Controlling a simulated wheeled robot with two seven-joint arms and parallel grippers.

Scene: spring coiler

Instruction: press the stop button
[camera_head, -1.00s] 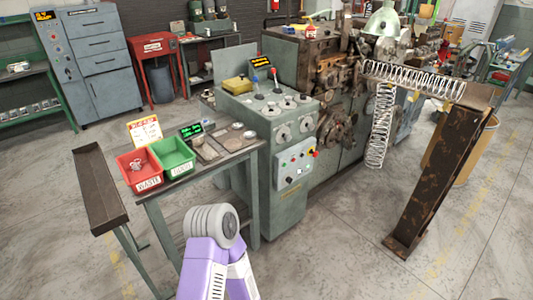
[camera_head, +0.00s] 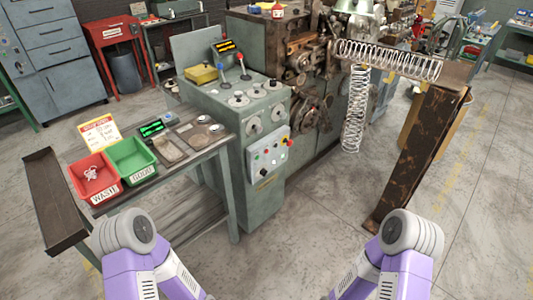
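The stop button is most likely the red button (camera_head: 290,143) at the upper right of a light grey control box (camera_head: 270,163). The box is on the front of the green-grey machine cabinet (camera_head: 262,203), near the middle of the head view. Other small buttons or lamps, among them yellow, green, white and black ones, share the box; their labels are too small to read. Both of my purple and grey arms show at the bottom edge, one left and one right, well apart from the box. Neither gripper's fingers show.
A bench with a red bin (camera_head: 95,180) and a green bin (camera_head: 131,161) stands left of the cabinet. A rusty chute (camera_head: 420,150) and hanging springs (camera_head: 353,110) are at the right. The floor (camera_head: 305,225) before the cabinet is clear.

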